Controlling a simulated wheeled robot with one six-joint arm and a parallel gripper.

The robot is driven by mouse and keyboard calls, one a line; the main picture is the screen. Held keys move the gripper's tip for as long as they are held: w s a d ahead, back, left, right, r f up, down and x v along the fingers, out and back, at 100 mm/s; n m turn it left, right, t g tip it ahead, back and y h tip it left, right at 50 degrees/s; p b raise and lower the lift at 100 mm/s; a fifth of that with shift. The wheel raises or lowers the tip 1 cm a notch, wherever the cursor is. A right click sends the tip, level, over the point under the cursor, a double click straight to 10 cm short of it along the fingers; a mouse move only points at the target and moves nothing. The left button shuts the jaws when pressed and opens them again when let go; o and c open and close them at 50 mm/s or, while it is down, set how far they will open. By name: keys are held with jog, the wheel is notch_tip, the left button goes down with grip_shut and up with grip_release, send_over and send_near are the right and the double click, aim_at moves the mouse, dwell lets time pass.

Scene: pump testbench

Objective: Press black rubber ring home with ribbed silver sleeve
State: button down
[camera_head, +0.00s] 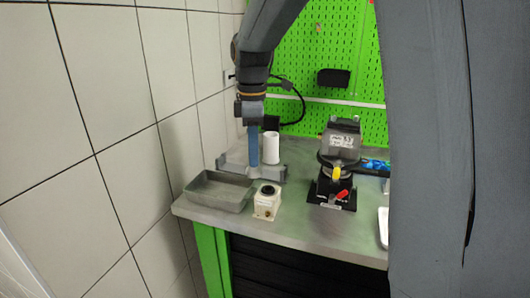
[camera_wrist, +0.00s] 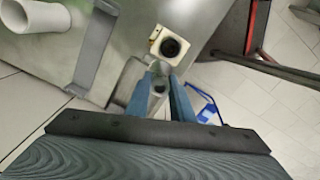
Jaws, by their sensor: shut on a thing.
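My gripper (camera_head: 254,165) points down over the left part of the bench. Its blue fingers also show in the wrist view (camera_wrist: 158,82), closed on a small grey round part with a dark opening, seemingly the ribbed silver sleeve (camera_wrist: 158,88). The fingers mostly hide it, and I cannot make out its ribs. A cream block (camera_head: 267,203) stands in front and slightly right of the gripper, apart from it. A black ring (camera_head: 267,190) shows on its top, around a dark bore. The wrist view shows the block (camera_wrist: 156,36) and ring (camera_wrist: 170,47) just beyond the fingertips. I cannot tell how deep the ring sits.
A grey tray (camera_head: 216,203) lies at the bench's left front. A grey fixture (camera_head: 235,162) and a white tube (camera_head: 271,148) stand behind the block. A black vise-like stand (camera_head: 335,190) with a grey pump body (camera_head: 342,140) is to the right. Bare bench lies between.

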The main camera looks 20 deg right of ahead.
jog(key=shift+m, duration=0.7)
jog(key=shift+s+d+f+b, duration=0.6)
jog(key=shift+d+f+b, duration=0.1)
jog(key=shift+d, duration=0.1)
jog(key=shift+s+d+f+b, duration=0.6)
jog(key=shift+d+f+b, duration=0.05)
jog(key=shift+d, duration=0.15)
jog(key=shift+p, duration=0.85)
jog(key=shift+s+f, duration=0.15)
jog(key=shift+f, duration=1.2)
dwell(1.1)
jog(key=shift+r, duration=0.1)
dwell(0.4)
notch_tip(320, 180, up, 6)
jog(key=p, duration=0.5)
jog(key=shift+p, duration=0.4)
